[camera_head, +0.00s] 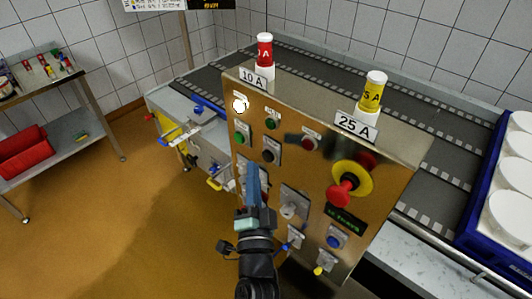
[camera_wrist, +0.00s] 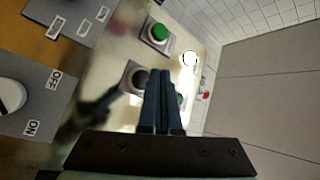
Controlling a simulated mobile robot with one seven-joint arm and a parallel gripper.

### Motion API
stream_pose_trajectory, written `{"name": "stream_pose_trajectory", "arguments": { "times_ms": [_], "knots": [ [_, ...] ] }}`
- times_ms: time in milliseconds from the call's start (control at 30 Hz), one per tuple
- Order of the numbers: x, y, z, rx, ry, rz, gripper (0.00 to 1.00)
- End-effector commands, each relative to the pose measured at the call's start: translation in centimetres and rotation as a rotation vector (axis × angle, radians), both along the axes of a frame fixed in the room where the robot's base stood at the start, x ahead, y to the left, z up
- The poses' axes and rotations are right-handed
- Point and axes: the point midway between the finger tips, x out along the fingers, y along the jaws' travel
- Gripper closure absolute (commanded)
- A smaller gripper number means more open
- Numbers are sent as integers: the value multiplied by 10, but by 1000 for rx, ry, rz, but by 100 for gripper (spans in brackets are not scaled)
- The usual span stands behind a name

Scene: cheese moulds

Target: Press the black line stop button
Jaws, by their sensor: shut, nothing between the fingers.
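The black button (camera_head: 268,155) sits on the metal control panel (camera_head: 312,172), below a small green button or lamp (camera_head: 271,123) and right of a green button (camera_head: 240,138). My gripper (camera_head: 252,168) is shut and empty, its blue fingers pointing at the panel just left of and below the black button in the head view. In the wrist view, the black button (camera_wrist: 136,76) is just left of my fingertips (camera_wrist: 160,74), which partly cover its square plate. I cannot tell whether the fingertips touch the panel. The green button (camera_wrist: 158,32) lies above them.
A red mushroom button on a yellow disc (camera_head: 345,190), a red button (camera_head: 309,143), a blue button (camera_head: 334,240) and a rotary switch (camera_head: 288,210) share the panel. Red and yellow stack lamps stand on top. A conveyor (camera_head: 330,75) runs behind; a blue crate (camera_head: 470,225) holds white moulds.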

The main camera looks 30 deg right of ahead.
Motion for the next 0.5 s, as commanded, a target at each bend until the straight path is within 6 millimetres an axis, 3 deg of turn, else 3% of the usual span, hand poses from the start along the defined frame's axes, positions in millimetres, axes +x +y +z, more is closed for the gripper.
{"name": "stream_pose_trajectory", "arguments": {
  "times_ms": [300,500],
  "knots": [
    [-11,30,3,0,2,1,100],
    [-13,36,1,-1,0,0,100]
  ]
}}
